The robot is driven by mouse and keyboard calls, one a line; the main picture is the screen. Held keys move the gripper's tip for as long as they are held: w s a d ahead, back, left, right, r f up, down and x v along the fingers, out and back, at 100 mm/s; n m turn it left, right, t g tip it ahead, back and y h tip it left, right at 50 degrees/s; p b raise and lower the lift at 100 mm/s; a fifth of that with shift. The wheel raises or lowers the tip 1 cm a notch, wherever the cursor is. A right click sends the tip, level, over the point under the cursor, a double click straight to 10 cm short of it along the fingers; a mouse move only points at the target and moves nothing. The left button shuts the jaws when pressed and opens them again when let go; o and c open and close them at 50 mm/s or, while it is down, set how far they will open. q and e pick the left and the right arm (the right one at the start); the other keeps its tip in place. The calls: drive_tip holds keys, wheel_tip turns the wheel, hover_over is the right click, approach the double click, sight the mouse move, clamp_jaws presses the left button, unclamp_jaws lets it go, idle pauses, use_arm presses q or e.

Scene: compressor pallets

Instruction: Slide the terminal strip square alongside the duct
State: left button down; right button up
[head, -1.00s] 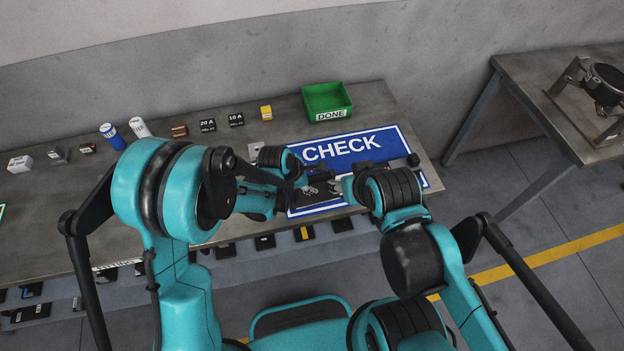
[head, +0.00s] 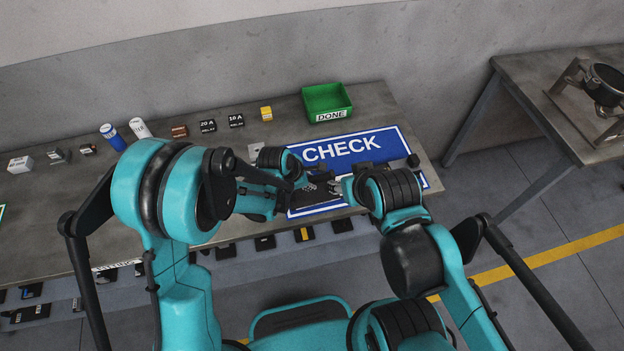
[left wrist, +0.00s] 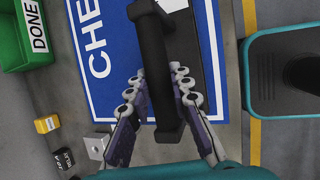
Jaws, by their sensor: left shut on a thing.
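A long black bar (left wrist: 154,60) with thicker ends lies between the fingers of my left gripper (left wrist: 158,92) in the left wrist view. The left gripper is shut on it, over a dark plate (left wrist: 207,50) on the blue CHECK mat (left wrist: 96,62). I cannot tell for sure whether the bar is the terminal strip or the duct. In the head view my left gripper (head: 312,186) is above the mat's left part. My right gripper (head: 340,187) faces it from the right, its fingers too small and covered to read. The arms hide much of the work.
A green DONE bin (head: 327,101) stands behind the mat (head: 345,148). A yellow block (head: 266,113), relays (head: 236,120) and cylinders (head: 112,136) stand along the back of the bench. Another table (head: 560,100) is at the right.

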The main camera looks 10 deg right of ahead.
use_arm(q)
drive_tip(key=shift+w+a+f+b, duration=0.1)
drive_tip(key=shift+w+a+b, duration=0.4)
drive_tip(key=shift+a, duration=3.85)
drive_tip(key=shift+w+a+b, duration=0.2)
drive_tip(key=shift+a+b, duration=0.5)
drive_tip(key=shift+a, duration=3.6)
drive_tip(key=shift+w+a+f+b, duration=0.1)
drive_tip(key=shift+w+a+b, duration=0.4)
drive_tip(key=shift+a, duration=3.85)
drive_tip(key=shift+s, duration=0.15)
drive_tip(key=c, duration=1.7)
unclamp_jaws()
drive_tip(key=o, duration=0.4)
drive_tip(key=shift+r, duration=0.2)
drive_tip(key=v, duration=1.1)
drive_tip(key=shift+a+r, duration=0.2)
drive_tip(key=shift+r, duration=0.1)
